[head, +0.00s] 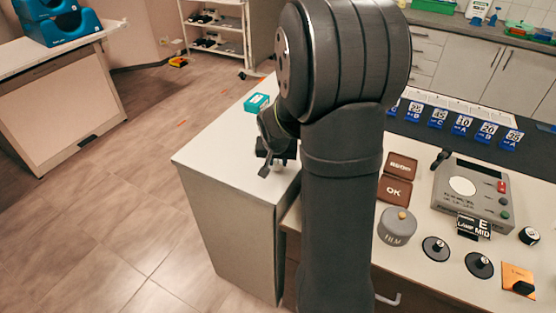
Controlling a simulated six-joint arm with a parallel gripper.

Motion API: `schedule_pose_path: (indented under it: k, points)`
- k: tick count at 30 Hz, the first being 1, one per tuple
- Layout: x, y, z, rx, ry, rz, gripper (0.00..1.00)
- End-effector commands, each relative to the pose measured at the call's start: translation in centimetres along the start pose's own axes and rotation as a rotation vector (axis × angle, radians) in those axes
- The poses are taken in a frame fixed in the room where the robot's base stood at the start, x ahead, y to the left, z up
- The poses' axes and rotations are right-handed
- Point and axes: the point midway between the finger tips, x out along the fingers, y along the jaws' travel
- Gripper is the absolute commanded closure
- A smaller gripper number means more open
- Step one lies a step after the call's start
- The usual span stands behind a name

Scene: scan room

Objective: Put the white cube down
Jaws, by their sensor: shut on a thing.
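My gripper (273,167) is low over the white counter (215,150), near its front right part. It is shut on a small pale thing, which looks like the white cube (278,166). Only a little of the cube shows between the dark fingers. My arm hides part of the gripper and the counter behind it. I cannot tell whether the cube touches the counter top.
A teal box (257,102) lies on the counter behind my gripper. Bare counter top lies left of the gripper, ending at an edge above the floor. At right, a lower desk holds a grey control box (474,194), brown boxes (396,190) and a round FILM tin (397,226).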

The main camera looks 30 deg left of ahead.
Motion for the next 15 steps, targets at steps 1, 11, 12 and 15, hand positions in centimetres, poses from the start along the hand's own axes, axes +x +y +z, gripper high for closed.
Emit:
schedule_pose_path:
  k: [1, 11, 12, 15]
  points:
    - [0.17, 0.01, 0.07, 0.0, 0.0, 0.0, 0.95]
    - [0.48, 0.03, 0.21, 0.0, -0.001, 0.0, 0.95]
    - [0.42, 0.03, 0.17, 0.0, 0.0, 0.0, 0.66]
    - [0.4, 0.03, 0.17, 0.0, 0.0, 0.0, 0.52]
